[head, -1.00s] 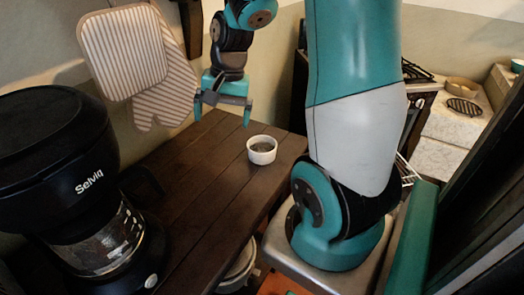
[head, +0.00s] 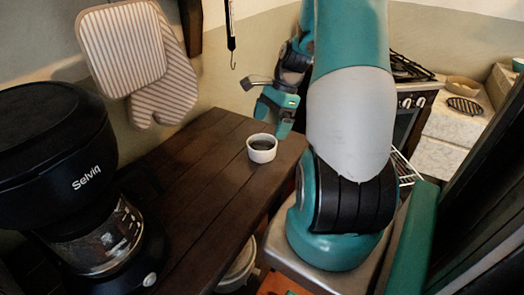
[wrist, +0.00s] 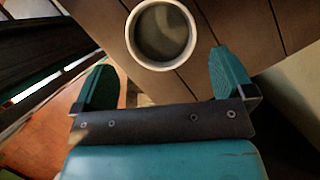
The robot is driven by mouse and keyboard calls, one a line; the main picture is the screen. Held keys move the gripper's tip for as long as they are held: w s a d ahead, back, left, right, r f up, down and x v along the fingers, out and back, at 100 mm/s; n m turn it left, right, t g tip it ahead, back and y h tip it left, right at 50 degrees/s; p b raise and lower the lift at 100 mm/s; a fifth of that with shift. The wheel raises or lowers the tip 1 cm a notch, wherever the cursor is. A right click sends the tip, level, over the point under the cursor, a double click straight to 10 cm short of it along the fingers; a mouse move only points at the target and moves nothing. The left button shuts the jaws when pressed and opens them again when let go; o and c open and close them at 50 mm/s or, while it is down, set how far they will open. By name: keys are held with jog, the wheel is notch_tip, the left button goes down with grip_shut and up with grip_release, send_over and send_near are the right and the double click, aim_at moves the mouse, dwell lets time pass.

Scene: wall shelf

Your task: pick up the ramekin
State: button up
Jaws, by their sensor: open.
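The ramekin (head: 262,150) is a small white round cup with dark contents, standing upright on the dark wooden shelf (head: 200,170) near its right end. In the wrist view the ramekin (wrist: 184,60) shows from above, at the top, ahead of and between the two fingers and nearer the right one. My gripper (head: 272,112) is open and empty, just behind and above the ramekin in the head view. Its teal fingers also show in the wrist view (wrist: 165,82). No contact with the ramekin is visible.
A black coffee maker (head: 50,150) with a glass carafe stands at the left. A striped oven mitt and pot holder (head: 125,50) hang on the wall behind the shelf. A stove (head: 410,85) is at the back right. The shelf between coffee maker and ramekin is clear.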

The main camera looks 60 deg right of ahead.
aim_at(262, 144)
jog(key=shift+x, duration=3.6)
jog(key=shift+d, duration=0.1)
jog(key=c, duration=0.9)
